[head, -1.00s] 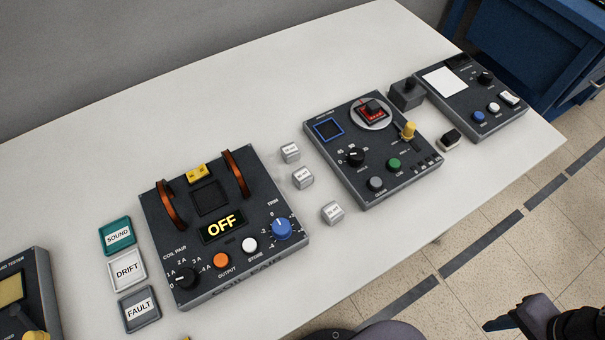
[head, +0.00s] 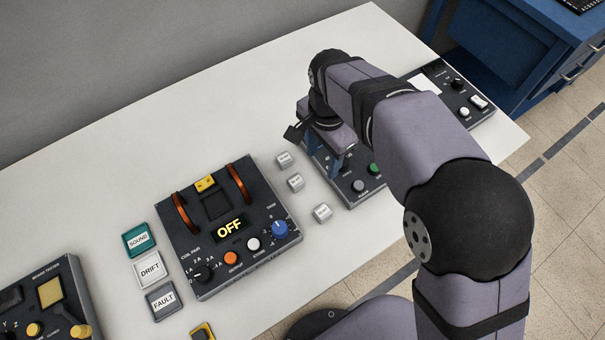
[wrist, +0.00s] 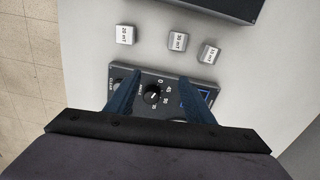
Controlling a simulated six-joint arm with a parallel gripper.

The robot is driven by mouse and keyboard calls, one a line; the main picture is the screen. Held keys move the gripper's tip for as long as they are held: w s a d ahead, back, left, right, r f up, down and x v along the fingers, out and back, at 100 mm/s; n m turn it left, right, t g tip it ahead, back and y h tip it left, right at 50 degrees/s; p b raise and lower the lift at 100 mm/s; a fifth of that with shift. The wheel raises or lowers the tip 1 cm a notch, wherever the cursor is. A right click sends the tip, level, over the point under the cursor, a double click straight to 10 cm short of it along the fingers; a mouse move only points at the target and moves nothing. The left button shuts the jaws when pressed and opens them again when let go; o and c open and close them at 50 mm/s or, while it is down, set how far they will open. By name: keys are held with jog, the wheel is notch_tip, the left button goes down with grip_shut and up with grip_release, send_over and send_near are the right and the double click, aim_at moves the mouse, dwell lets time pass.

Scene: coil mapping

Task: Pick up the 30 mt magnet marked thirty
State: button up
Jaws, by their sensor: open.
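Three small pale grey cubes with printed labels stand in a loose row on the white table. In the wrist view the middle cube looks marked 30 mT, so I take it as the 30 mT magnet (wrist: 178,41); it is the middle cube in the head view (head: 295,181). The left one reads 20 mT (wrist: 125,34), and the right one seems to read 10 mT (wrist: 209,53). My gripper (wrist: 160,76) is open and empty, over the edge of the dial panel, apart from the cubes. In the head view my gripper (head: 325,150) is partly hidden by its own wrist.
The dial panel (wrist: 154,94) lies below my fingers. The coil pair unit (head: 228,228), showing OFF, stands on the cubes' other side. Sound (head: 138,239), drift (head: 150,269) and fault (head: 163,300) trays lie left of it. Bare table surrounds the cubes.

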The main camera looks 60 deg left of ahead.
send_over(296, 180)
jog(key=shift+w+a+r+p, duration=0.25)
jog(key=shift+w+a+p, duration=0.05)
jog(key=shift+a, duration=0.1)
jog(key=shift+f, duration=1.05)
jog(key=shift+s+d+f+p, duration=0.15)
jog(key=shift+f+p, duration=0.25)
jog(key=shift+f, duration=0.35)
jog(key=shift+s+d+f+p, duration=0.1)
jog(key=shift+d+f+p, duration=0.1)
jog(key=shift+f+p, duration=0.4)
jog(key=shift+s+d+f+p, duration=0.15)
jog(key=shift+f+p, duration=0.05)
jog(key=shift+f, duration=1.05)
jog(key=shift+a, duration=0.1)
grip_shut()
